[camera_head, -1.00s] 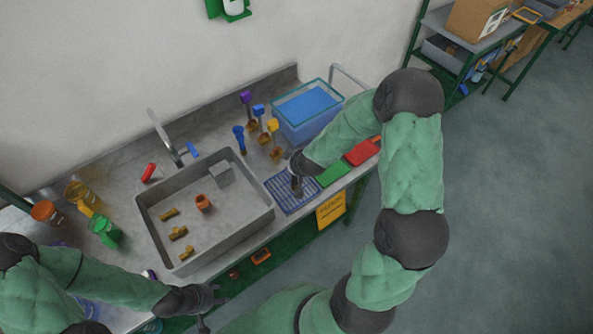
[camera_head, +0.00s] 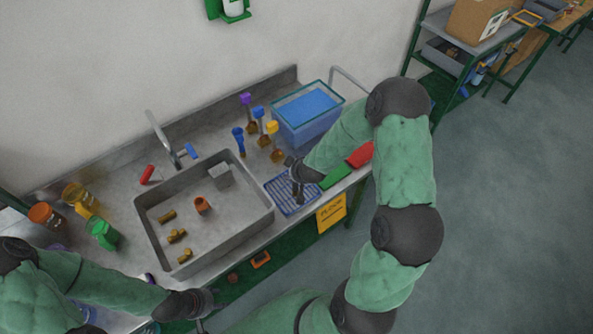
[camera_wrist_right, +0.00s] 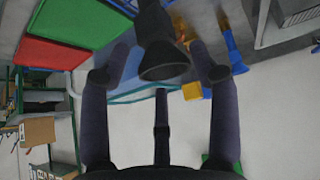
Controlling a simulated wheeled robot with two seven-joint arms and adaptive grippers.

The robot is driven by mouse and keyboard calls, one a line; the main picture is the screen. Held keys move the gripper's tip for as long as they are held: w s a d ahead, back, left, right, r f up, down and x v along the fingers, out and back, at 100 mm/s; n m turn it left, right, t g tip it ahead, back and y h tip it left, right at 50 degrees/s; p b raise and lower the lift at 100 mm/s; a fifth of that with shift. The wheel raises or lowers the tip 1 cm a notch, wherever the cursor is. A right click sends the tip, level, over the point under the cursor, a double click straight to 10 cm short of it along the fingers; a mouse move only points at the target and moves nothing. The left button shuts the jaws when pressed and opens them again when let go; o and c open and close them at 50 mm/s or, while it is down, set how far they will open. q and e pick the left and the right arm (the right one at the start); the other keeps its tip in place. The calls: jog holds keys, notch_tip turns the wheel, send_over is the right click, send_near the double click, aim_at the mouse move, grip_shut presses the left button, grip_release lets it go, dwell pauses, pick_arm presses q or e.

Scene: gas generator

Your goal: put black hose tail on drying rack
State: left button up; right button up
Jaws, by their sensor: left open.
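The drying rack (camera_head: 281,193) is a blue tray with pale stripes, right of the sink in the head view. The black hose tail (camera_head: 299,192) is a dark, narrow shape over the rack. In the wrist view it (camera_wrist_right: 164,60) has a flared near end, with visible gaps to the fingers at both sides. My right gripper (camera_head: 294,170) is above it, and its fingers (camera_wrist_right: 158,75) look spread. Whether the hose tail's lower end touches the rack is unclear. My left gripper (camera_head: 213,301) is open and empty near the counter's front edge.
Green (camera_head: 335,176) and red (camera_head: 360,154) boards lie right of the rack. A blue bin (camera_head: 308,113) and upright brushes (camera_head: 258,125) stand behind. Jars (camera_head: 103,232) stand on the left.

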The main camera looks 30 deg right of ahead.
jog(key=shift+s+r, duration=0.15)
jog(key=shift+r, duration=0.25)
jog(key=p+v, duration=0.3)
jog(key=v, duration=0.8)
jog(key=s+a+f+m+g+y, duration=0.1)
jog(key=s+a+f+g+y, duration=0.1)
jog(key=s+a+f, duration=0.5)
jog(key=s+a+f+m+g+y, duration=0.1)
jog(key=s+a+f+g+y, duration=0.2)
jog(key=s+a+f, duration=0.5)
jog(key=a+f+g, duration=0.1)
jog(key=a+f, duration=0.3)
jog(key=a, duration=0.3)
jog(key=shift+y, duration=0.3)
